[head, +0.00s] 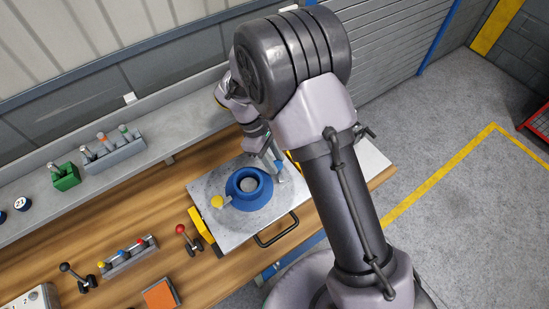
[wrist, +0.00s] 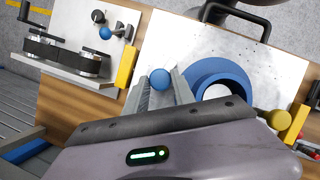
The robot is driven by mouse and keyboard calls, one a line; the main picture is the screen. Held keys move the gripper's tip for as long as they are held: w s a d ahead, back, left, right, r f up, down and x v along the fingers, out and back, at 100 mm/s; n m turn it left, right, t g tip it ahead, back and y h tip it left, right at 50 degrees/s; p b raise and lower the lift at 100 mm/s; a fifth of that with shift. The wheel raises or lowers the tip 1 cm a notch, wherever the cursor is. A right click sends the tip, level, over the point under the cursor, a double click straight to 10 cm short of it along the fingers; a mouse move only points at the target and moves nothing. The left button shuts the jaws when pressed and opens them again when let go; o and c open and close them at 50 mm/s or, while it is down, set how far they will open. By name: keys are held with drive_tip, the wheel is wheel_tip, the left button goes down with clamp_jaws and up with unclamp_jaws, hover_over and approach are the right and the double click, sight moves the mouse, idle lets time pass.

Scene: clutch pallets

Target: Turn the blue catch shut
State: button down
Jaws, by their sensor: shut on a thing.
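The blue catch shows in the wrist view as a round blue knob (wrist: 160,79) at the tips of my gripper (wrist: 164,92). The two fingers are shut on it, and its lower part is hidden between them. The catch stands at the edge of a pale metal plate (wrist: 222,47), beside a blue ring (wrist: 193,76). In the head view my gripper (head: 274,163) is at the right of the blue ring (head: 236,190), low over the plate (head: 205,207).
A yellow-knobbed catch (head: 218,202) is on the ring's other side. A black handle (head: 277,230) sticks out from the plate's front. A red-knobbed lever (head: 182,230) stands on the wooden bench to the left. A fixture with cranks (wrist: 70,58) lies at the wrist view's left.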

drive_tip(key=m+g, duration=0.1)
drive_tip(key=m, duration=0.2)
drive_tip(key=shift+w+d+m+y, duration=0.1)
drive_tip(key=shift+w+m+y, duration=0.05)
drive_tip(key=shift+m+y, duration=0.2)
drive_tip(key=m+g+y, duration=0.1)
drive_tip(key=m, duration=0.2)
drive_tip(key=shift+w+d+m, duration=0.1)
drive_tip(key=shift+m, duration=0.15)
drive_tip(key=m+y+b, duration=0.1)
drive_tip(key=m, duration=0.2)
drive_tip(key=shift+d+m+y, duration=0.15)
drive_tip(key=shift+m+y, duration=0.15)
drive_tip(key=shift+y, duration=0.05)
drive_tip(key=shift+d+m+y+b, duration=0.15)
drive_tip(key=shift+m+y+b, duration=0.55)
drive_tip(key=shift+m, duration=1.3)
drive_tip(key=c, duration=1.1)
unclamp_jaws()
drive_tip(key=shift+o, duration=0.2)
drive_tip(key=shift+r, duration=0.1)
